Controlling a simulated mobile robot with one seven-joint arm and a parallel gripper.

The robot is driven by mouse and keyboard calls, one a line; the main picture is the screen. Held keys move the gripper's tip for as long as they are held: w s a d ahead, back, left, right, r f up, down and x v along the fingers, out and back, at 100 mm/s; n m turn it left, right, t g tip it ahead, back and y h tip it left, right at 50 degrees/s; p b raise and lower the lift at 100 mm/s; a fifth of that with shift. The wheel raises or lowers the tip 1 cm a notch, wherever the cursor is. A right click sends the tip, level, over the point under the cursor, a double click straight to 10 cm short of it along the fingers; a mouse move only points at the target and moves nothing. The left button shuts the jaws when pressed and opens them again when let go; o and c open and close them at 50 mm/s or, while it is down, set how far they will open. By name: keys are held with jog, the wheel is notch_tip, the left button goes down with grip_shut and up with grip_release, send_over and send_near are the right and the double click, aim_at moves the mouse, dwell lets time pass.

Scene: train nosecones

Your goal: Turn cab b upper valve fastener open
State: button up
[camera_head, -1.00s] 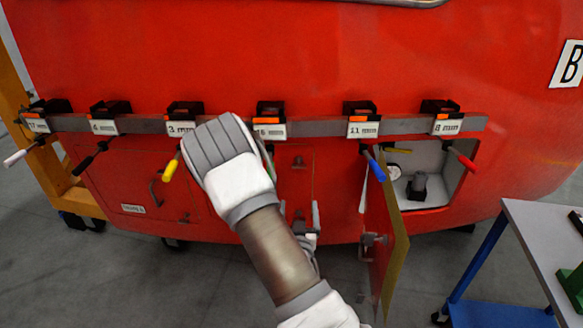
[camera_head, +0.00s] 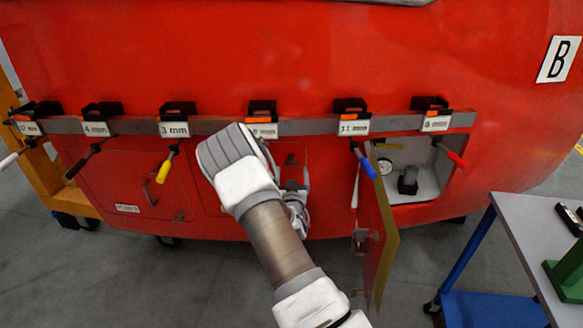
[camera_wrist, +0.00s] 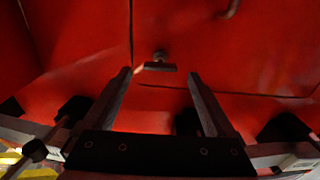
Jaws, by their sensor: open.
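The B-marked red cab (camera_head: 330,60) fills the head view. In the wrist view a small dark fastener with a crosswise bar handle (camera_wrist: 158,64) stands on the red panel near a seam corner. My gripper (camera_wrist: 160,76) is open, one finger on each side of the fastener in the picture. The fingertips do not visibly grip it, and their depth to the panel is unclear. My fingers are mostly hidden there by my wrist.
A grey rail (camera_head: 220,125) with labelled clamps crosses above the hatches. Coloured handles stick out below it, yellow (camera_head: 165,171) left of my arm and blue (camera_head: 368,167) to its right. An open hatch door (camera_head: 375,240) juts out at right, near a table (camera_head: 530,235).

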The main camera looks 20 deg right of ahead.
aim_at(291, 164)
jog(key=shift+x, duration=1.2)
jog(key=c, duration=1.4)
jog(key=shift+f+n+b, duration=0.15)
jog(key=shift+n+b, duration=0.15)
jog(key=shift+b, duration=0.25)
jog(key=shift+n+b, duration=7.1)
jog(key=shift+n, duration=1.5)
